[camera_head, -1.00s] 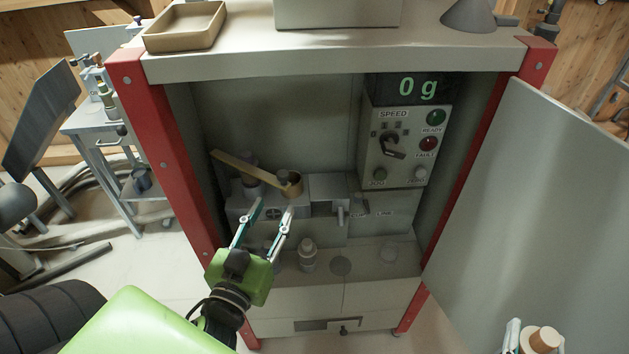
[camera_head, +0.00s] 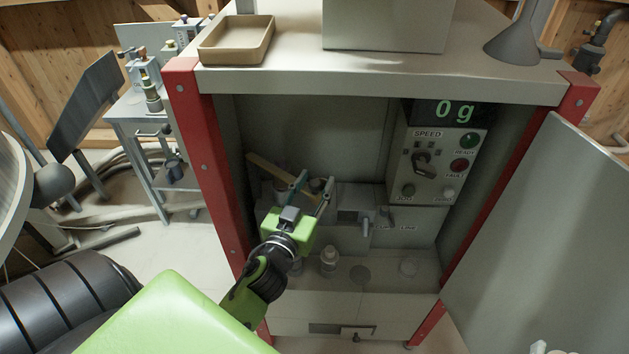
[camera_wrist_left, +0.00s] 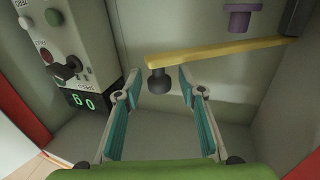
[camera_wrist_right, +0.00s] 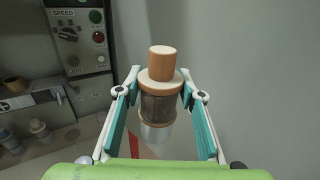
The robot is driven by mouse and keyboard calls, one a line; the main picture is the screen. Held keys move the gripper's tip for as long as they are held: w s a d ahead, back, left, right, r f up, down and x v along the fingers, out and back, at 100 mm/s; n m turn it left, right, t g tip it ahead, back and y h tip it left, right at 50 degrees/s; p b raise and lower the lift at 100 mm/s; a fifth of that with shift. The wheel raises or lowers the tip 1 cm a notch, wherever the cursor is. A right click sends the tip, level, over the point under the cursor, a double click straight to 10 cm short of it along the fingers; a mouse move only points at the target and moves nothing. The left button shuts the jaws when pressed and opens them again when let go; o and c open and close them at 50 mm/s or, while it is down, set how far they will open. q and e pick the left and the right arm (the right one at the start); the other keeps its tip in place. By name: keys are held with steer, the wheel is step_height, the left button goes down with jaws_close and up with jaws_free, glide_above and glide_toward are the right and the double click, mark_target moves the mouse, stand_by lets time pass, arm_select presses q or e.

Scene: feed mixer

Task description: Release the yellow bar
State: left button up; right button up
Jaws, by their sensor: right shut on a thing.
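The yellow bar (camera_head: 270,170) lies at a slant inside the cabinet on the left. In the left wrist view the bar (camera_wrist_left: 215,51) runs across the upper part, with a dark round knob (camera_wrist_left: 158,83) under its near end. My left gripper (camera_head: 313,187) is open at that end. Its fingertips (camera_wrist_left: 161,74) stand either side of the knob, with gaps visible. In the head view the fingers partly hide the bar's end. My right gripper (camera_wrist_right: 167,88) is shut on a cork-topped jar (camera_wrist_right: 160,105), held upright.
The control panel (camera_head: 432,165) with speed knob, lamps and a 0 g display (camera_head: 455,111) is to the right in the cabinet. A small bottle (camera_head: 329,262) stands on the cabinet floor. The open door (camera_head: 545,240) bounds the right side. A tan tray (camera_head: 237,58) sits on top.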

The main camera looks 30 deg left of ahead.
arm_select(q)
steer(key=shift+w, duration=0.1)
arm_select(e)
steer(key=shift+d, duration=0.1)
arm_select(q)
jaws_close()
arm_select(e)
steer(key=shift+r, duration=0.1)
